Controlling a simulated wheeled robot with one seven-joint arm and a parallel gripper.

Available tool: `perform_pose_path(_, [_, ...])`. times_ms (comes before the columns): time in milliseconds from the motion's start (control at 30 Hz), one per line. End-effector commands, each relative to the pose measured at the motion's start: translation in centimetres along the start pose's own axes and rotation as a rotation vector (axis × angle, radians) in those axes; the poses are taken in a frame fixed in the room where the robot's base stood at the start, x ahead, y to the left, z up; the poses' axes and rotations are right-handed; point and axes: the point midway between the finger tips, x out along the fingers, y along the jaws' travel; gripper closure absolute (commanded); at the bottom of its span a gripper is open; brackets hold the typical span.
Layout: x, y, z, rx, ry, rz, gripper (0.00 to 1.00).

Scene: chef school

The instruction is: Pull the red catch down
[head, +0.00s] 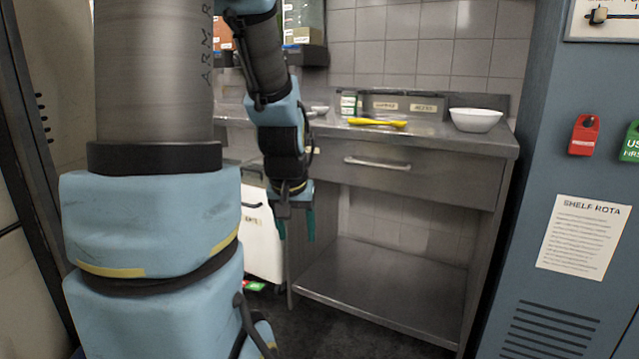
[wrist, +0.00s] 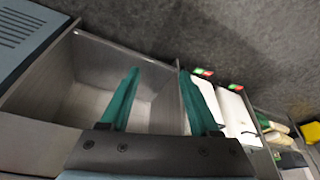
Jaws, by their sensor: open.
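My gripper (head: 296,222) hangs pointing down in front of the steel counter, far left of the red piece and lower. Its two teal fingers are apart with nothing between them, as the wrist view (wrist: 159,72) also shows.
A steel counter (head: 420,134) with a drawer carries a white bowl (head: 475,120) and a yellow utensil (head: 377,122). A green tag (head: 631,143), a paper sheet (head: 583,237) and a panel with a slider (head: 598,15) are on the cabinet. White bins (head: 262,235) stand left of the counter.

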Motion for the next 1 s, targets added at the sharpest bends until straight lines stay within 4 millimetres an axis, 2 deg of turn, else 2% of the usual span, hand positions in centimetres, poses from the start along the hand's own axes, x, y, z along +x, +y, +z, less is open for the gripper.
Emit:
perform_pose_path(33, [0.0,-0.3,2.2,-0.009,-0.048,-0.003,0.38])
perform_pose_path(200, [-0.5,-0.9,8.9,-0.032,-0.204,-0.008,0.38])
perform_pose_path(267, [-2.4,-0.9,8.0,-0.031,-0.201,-0.008,0.38])
perform_pose_path(567, [-8.5,-0.8,5.7,-0.030,-0.197,-0.008,0.38])
perform_pose_path(800, [-15.5,-0.8,3.2,-0.029,-0.196,-0.008,0.38])
perform_pose_path(1000, [-19.0,-0.8,2.0,-0.029,-0.196,-0.008,0.38])
